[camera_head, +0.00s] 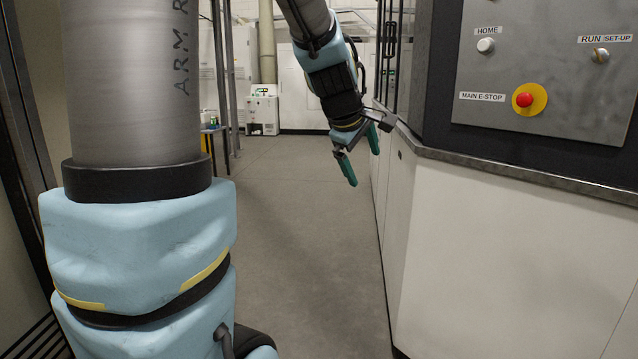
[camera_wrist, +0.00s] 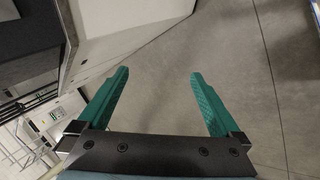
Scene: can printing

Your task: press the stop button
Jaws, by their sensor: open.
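The red stop button (camera_head: 525,100) sits on a yellow round plate, beside a label reading MAIN E-STOP, on the grey control panel (camera_head: 560,60) at the upper right of the head view. My gripper (camera_head: 361,160) hangs over the aisle, left of the panel and lower than the button, pointing down. Its two green fingers are apart with nothing between them. In the wrist view the open fingers (camera_wrist: 158,92) point toward the grey floor and the cabinet's pale side. The button does not show in the wrist view.
A white HOME button (camera_head: 486,45) and a RUN/SET-UP key switch (camera_head: 600,55) share the panel. A metal-edged ledge (camera_head: 520,172) juts out below it, above a white cabinet (camera_head: 500,260). The aisle floor (camera_head: 300,220) is clear.

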